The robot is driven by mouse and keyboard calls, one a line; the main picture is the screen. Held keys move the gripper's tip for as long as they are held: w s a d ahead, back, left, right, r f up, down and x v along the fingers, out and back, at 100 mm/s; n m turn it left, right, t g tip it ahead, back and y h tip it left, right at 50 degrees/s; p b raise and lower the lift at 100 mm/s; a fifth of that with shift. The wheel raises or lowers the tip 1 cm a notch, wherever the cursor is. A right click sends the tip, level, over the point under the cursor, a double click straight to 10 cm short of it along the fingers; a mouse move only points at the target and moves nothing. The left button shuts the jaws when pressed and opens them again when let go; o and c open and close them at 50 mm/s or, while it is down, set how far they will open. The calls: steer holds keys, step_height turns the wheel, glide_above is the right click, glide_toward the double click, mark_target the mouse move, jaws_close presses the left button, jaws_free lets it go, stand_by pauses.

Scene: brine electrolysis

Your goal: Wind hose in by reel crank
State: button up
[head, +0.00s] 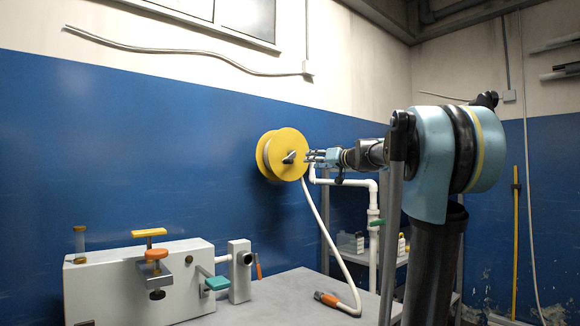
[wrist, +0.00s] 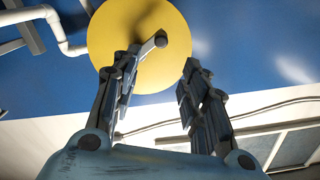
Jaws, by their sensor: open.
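The yellow hose reel (head: 287,146) is on the blue wall in the head view. Its dark crank (head: 289,157) sticks out from the front disc. The white hose (head: 323,228) hangs from the reel to the grey table, and its orange-tipped end (head: 325,298) lies there. My gripper (head: 309,156) points at the disc from the right, close to the crank. In the wrist view the fingers (wrist: 164,62) are spread, with the yellow disc (wrist: 135,22) beyond them. The crank knob (wrist: 161,40) shows beside the left fingertip; whether they touch I cannot tell.
A light grey apparatus (head: 115,285) with a yellow-topped clamp stands on the table's left (head: 285,300). A white pipe (head: 373,225) with a green valve handle runs below my arm. A shelf with bottles (head: 350,243) stands behind it. The table's middle front is mostly clear.

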mark_target(292, 161)
steer(key=x, duration=1.6)
jaws_close()
